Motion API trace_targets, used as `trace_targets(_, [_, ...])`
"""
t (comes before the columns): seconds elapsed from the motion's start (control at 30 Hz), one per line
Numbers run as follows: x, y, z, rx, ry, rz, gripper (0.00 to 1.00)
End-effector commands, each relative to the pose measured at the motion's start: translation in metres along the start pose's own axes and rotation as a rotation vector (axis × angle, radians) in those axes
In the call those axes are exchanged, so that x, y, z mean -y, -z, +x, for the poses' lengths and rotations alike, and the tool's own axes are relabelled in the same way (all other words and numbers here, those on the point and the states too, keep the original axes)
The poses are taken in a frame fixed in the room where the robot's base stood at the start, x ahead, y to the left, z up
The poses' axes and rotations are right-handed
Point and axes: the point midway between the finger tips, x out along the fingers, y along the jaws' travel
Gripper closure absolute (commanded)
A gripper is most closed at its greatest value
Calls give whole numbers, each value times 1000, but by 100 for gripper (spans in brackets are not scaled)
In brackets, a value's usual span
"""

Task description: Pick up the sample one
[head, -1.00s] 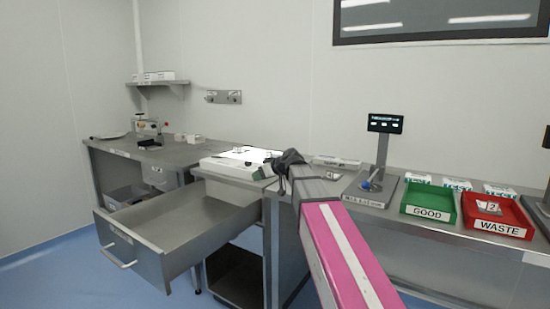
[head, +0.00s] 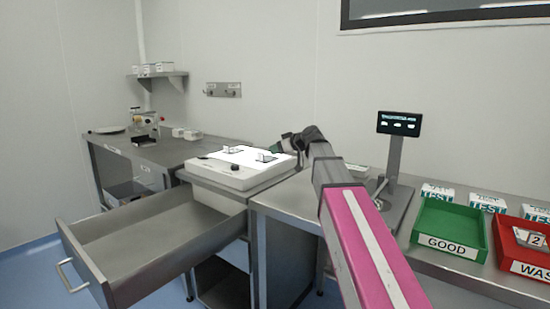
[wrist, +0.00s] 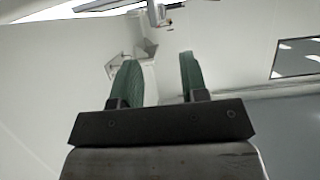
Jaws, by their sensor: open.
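A white light box (head: 205,172) with a lit top stands on the middle bench in the head view. Two small pieces lie on its lit top, one near the back (head: 233,149) and one towards the right (head: 265,157). I cannot read a number on either, so I cannot tell which is sample one. My gripper (wrist: 158,78) is open and empty in the wrist view, with two green fingers apart.
A drawer (head: 85,268) stands open at front left. A green GOOD tray (head: 422,239) and red WASTE tray (head: 501,253) are on the right bench. A piece marked 2 (head: 535,239) lies in the red tray. A display stand (head: 398,125) rises behind the arm.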

Motion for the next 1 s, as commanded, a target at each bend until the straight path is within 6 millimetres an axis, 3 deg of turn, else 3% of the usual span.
trace_targets(0.17, [0,4,4,-6,2,-5,60])
trace_targets(0.5, [-1,4,49,-5,2,-5,60])
trace_targets(0.77, [0,1,66,-4,2,-5,60])
trace_targets(1.0, [0,-2,100,-4,3,-6,60])
